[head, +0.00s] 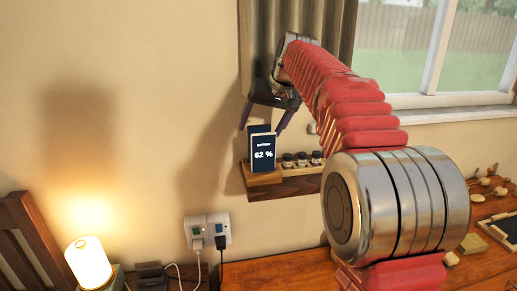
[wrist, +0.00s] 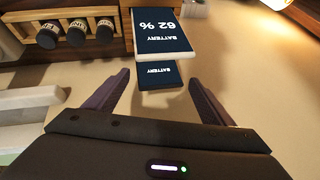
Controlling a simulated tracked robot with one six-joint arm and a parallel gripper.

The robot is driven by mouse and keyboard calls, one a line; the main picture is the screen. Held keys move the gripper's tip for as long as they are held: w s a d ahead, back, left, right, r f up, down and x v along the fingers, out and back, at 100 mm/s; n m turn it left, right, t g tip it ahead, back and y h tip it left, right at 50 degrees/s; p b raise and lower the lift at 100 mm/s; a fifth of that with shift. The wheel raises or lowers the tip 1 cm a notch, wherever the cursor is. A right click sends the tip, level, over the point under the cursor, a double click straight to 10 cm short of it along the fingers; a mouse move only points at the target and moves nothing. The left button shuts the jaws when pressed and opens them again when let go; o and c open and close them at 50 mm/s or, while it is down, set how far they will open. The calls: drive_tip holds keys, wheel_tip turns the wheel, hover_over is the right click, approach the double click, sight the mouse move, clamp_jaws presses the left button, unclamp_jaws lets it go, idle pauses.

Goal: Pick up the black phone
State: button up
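The black phone (wrist: 156,75) shows in the wrist view just beyond and between my fingertips, its screen reading "BATTERY". In the head view its upper part (head: 259,129) rises behind a second phone (head: 263,153) with "BATTERY 62 %" on its screen. That second phone has a pale edge in the wrist view (wrist: 163,38) and covers part of the black one. Both stand upright in a wooden holder (head: 264,178). My gripper (head: 262,127) is open above the phones, its fingers spread wide. In the wrist view, its fingers (wrist: 157,79) show no contact with either phone.
The holder sits on a small wall shelf (head: 295,188) with several dark-lidded jars (head: 302,160) in a rack to the right. The wall and a curtain (head: 340,30) are close behind. A lit lamp (head: 88,262) and a socket with plugs (head: 207,231) are lower left.

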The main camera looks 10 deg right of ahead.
drive_tip(key=c, duration=1.4)
drive_tip(key=shift+r, duration=0.15)
